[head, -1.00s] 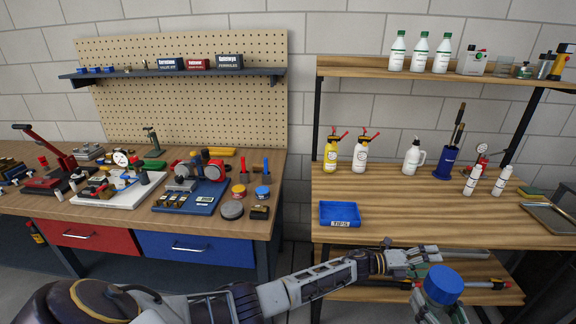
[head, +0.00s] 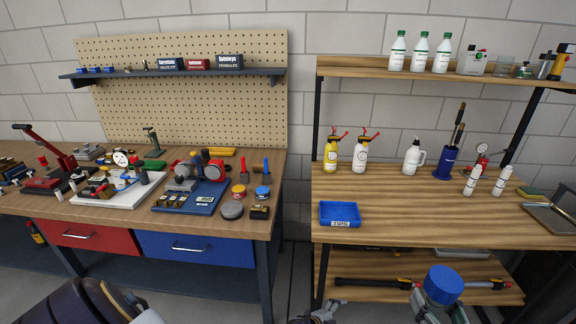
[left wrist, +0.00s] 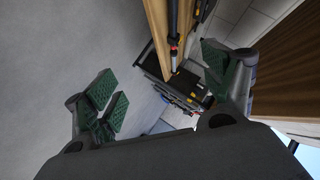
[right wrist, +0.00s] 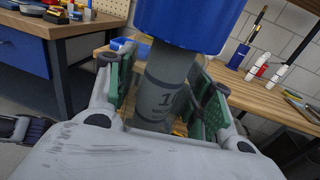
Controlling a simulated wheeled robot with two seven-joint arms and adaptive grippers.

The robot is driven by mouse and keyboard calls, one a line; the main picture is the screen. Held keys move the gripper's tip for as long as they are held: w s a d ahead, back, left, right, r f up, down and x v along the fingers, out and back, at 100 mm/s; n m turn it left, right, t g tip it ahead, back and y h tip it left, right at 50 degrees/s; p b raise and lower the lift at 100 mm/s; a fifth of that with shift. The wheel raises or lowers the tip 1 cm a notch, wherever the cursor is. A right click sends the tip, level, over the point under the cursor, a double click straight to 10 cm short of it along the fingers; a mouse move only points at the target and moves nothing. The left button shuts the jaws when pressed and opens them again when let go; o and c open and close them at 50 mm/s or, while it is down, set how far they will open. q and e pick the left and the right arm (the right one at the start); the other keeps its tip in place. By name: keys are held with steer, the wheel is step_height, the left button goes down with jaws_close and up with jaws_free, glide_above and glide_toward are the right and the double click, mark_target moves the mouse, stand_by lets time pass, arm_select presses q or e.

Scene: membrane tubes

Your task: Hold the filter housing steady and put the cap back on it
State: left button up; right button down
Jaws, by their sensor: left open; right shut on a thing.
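The filter housing (right wrist: 165,88), a grey-green cylinder with dark print, stands roughly upright in my right gripper (head: 438,306). The right fingers are shut around its sides. The blue cap (head: 443,284) sits on top of the housing, and it also shows at the top of the right wrist view (right wrist: 190,20). I cannot tell how tightly it is seated. My left gripper (left wrist: 165,88) is open and empty in the left wrist view. In the head view only a small part of it shows at the bottom edge, left of the housing and apart from it.
The right bench (head: 420,220) stands behind the housing, with a blue tray (head: 340,213) near its front left. A lower shelf (head: 380,268) holds long tools. The left workbench (head: 215,220) is crowded.

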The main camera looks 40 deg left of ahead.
arm_select(q)
steer(key=s+a+f+n+g+y, duration=0.2)
steer(key=s+a+f+n+g, duration=0.3)
steer(key=s+f, duration=0.55)
steer(key=s+a+f+n+y, duration=0.2)
steer(key=s+a+f, duration=0.45)
steer(key=s, duration=0.65)
steer(key=s+a+f+n+g, duration=0.1)
steer(key=s+a+f, duration=0.1)
steer(key=s, duration=0.6)
steer(key=s+a+f+n+g+y, duration=0.1)
steer(key=s+f+n+g, duration=0.1)
steer(key=s, duration=0.7)
steer(key=s+a+f+n+g, duration=0.2)
steer(key=s+f, duration=0.1)
steer(key=s, duration=0.6)
steer(key=shift+a+f+y, duration=0.2)
steer(key=shift+a+y, duration=0.15)
steer(key=shift+y, duration=0.05)
steer(key=shift+w+r, duration=0.1)
steer(key=shift+r, duration=0.05)
arm_select(e)
steer(key=shift+r, duration=0.2)
